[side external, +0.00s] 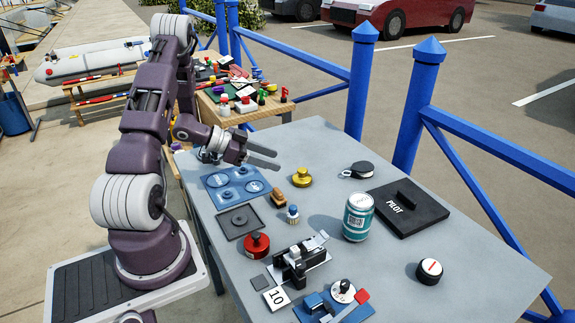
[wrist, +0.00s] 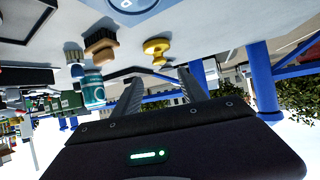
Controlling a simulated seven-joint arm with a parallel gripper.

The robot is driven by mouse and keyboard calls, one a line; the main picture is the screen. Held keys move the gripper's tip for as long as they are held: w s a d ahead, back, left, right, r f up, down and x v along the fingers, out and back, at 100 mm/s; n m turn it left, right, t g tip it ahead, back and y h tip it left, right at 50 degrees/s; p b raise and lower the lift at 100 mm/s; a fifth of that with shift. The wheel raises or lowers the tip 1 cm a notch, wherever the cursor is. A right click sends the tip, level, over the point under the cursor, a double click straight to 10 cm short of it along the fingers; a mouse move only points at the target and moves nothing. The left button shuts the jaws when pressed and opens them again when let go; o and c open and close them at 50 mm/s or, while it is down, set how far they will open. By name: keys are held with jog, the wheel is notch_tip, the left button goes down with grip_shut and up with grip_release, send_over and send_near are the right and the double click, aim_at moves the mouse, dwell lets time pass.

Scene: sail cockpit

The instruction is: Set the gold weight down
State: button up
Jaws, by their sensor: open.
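The gold weight (side external: 302,177) stands on the grey table to the right of the blue mat, with its knob up. It also shows in the wrist view (wrist: 157,49), beyond the fingertips and apart from them. My gripper (side external: 277,160) is open, with nothing between its fingers. It hovers over the far part of the table, up and left of the gold weight in the side view. Its two spread fingers show in the wrist view (wrist: 158,82). The blue mat (side external: 214,182) has round outlines and lies at the table's left edge.
A wooden-handled brush (side external: 279,199), a small blue-and-white brush (side external: 292,214) and a red weight (side external: 257,245) stand nearby. A teal can (side external: 358,217), a black pulley block (side external: 360,169) and a PILOT book (side external: 407,208) lie to the right. Blue railings (side external: 362,80) border the table.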

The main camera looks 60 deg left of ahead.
jog(key=shift+s+a+r, duration=0.15)
jog(key=shift+s+r, duration=0.05)
jog(key=shift+r, duration=0.1)
jog(key=w+r+y, duration=0.6)
jog(key=w+r, duration=0.1)
jog(key=r, duration=0.5)
jog(key=s+d+r+n+g+y, duration=0.2)
jog(key=s+d+r+n+y, duration=0.15)
jog(key=d+r, duration=0.55)
jog(key=s+d+g+h, duration=0.4)
jog(key=s+d+h, duration=0.1)
jog(key=s+d, duration=1.4)
jog(key=s, duration=0.3)
jog(key=shift+s+f+n, duration=0.25)
jog(key=shift+n, duration=0.1)
